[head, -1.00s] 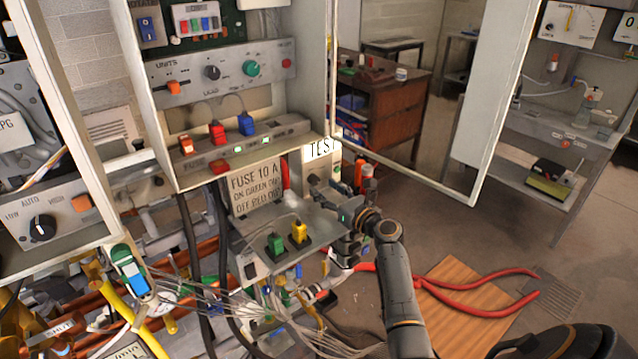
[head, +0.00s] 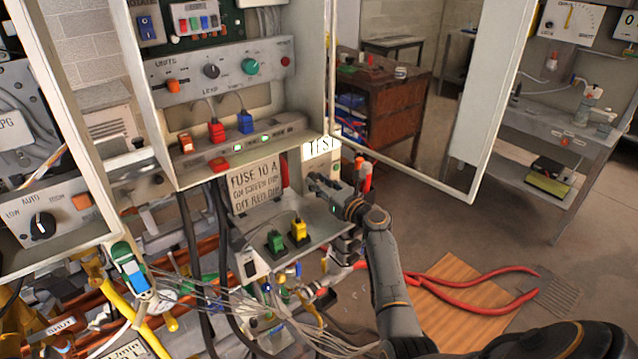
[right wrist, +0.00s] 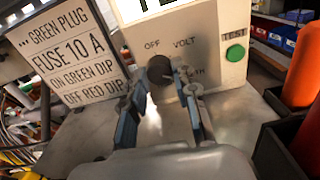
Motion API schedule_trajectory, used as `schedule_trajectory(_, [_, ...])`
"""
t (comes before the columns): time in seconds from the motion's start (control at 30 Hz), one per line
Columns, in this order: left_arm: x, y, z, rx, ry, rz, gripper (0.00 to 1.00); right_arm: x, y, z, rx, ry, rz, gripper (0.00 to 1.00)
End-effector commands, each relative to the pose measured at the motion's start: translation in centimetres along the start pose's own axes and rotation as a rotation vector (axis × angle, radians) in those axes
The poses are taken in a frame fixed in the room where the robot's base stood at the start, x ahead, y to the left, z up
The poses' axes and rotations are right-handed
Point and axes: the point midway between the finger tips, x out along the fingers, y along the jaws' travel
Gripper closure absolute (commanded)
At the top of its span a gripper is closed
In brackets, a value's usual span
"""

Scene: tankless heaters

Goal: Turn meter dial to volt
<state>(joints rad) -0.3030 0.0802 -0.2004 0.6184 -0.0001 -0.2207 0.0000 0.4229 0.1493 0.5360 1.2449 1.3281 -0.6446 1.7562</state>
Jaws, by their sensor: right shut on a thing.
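The meter is a pale box with a TEST sign, on the metal shelf below the open cabinet, in the head view (head: 310,156). In the right wrist view the meter (right wrist: 200,42) shows OFF at the dial's upper left, VOLT at its upper right and a partly hidden label at right. The dark round dial (right wrist: 158,69) sits between my fingertips. My right gripper (right wrist: 166,76) is shut on the dial; it also shows in front of the meter in the head view (head: 312,179). The fingers hide part of the dial, so its exact setting is unclear. My left gripper is out of view.
A green TEST button (right wrist: 235,53) is right of the dial. A fuse sign (head: 254,187) stands left of the meter. Green (head: 275,241) and yellow (head: 298,230) plugs stand on the shelf. An orange cylinder (right wrist: 302,70) is close on the right. Loose wires hang below.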

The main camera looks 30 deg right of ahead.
Motion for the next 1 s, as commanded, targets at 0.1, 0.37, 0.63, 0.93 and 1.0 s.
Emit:
schedule_trajectory(0.1, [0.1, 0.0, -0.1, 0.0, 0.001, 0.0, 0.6, 0.0, 0.0, -0.1, -0.01, 0.0, -0.001, 1.0])
schedule_trajectory(0.37, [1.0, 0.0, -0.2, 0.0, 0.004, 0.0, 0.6, 0.0, 0.0, -0.2, -0.107, 0.0, 0.0, 1.0])
schedule_trajectory(0.63, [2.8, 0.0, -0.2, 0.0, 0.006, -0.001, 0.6, 0.0, -0.1, -0.3, -0.329, -0.001, 0.0, 1.0])
schedule_trajectory(0.93, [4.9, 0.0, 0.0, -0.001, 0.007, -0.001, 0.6, 0.0, -0.1, -0.3, -0.614, 0.0, 0.0, 1.0])
schedule_trajectory(1.0, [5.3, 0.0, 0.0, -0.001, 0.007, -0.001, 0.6, 0.0, -0.1, -0.3, -0.677, 0.0, 0.0, 1.0])
